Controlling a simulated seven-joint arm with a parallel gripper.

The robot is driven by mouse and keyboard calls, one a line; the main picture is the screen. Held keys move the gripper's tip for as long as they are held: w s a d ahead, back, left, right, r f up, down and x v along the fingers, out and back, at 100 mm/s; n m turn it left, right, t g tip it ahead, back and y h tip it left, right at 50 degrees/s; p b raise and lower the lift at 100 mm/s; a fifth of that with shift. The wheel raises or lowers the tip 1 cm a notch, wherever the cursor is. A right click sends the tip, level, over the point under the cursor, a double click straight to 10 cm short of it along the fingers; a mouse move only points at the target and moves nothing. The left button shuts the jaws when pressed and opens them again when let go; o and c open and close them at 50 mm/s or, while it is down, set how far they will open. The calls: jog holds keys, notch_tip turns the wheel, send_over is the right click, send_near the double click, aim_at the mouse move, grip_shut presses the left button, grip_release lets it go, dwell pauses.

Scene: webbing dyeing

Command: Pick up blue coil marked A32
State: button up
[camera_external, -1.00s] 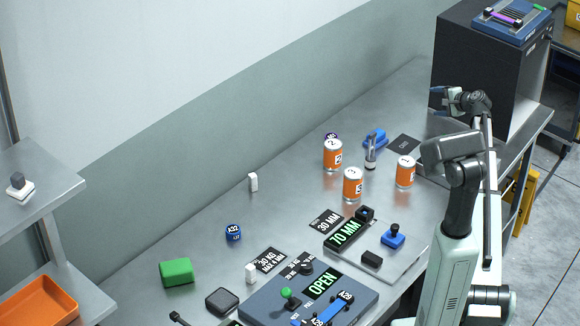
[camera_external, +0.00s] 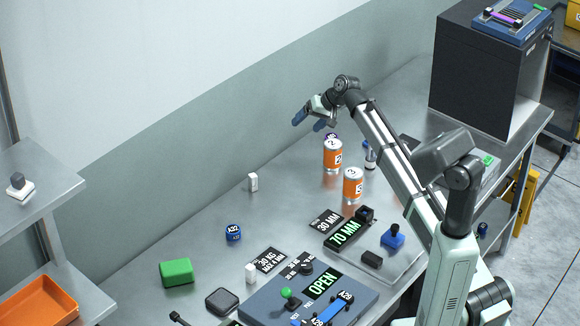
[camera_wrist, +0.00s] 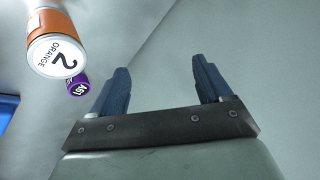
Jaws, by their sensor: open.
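The blue coil marked A32 (camera_external: 233,232) sits on the steel bench, left of the middle in the outside view, between the green block and the small white block. My gripper (camera_external: 311,122) is open and empty, raised above the back of the bench near the wall, up and to the right of the coil and well apart from it. In the wrist view my gripper (camera_wrist: 160,85) shows two spread dark blue fingers with nothing between them. The blue coil is not in the wrist view.
Orange cans (camera_external: 353,185) stand below and right of my gripper. A purple coil (camera_wrist: 78,87) lies beside one can. Bare bench lies around the coil.

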jog(key=s+a+f+n+g+h, duration=0.1)
jog(key=s+a+n+g+h, duration=0.15)
jog(key=s+a+n, duration=0.75)
jog(key=n+h, duration=0.3)
jog(key=h, duration=0.1)
send_over(233, 229)
jog(key=shift+g, duration=0.25)
notch_tip(233, 229, down, 9)
jog(key=shift+w+a+r, duration=0.1)
jog(key=shift+r, duration=0.05)
jog(key=shift+f, duration=2.55)
jog(key=c, duration=1.1)
jog(key=shift+r, duration=0.15)
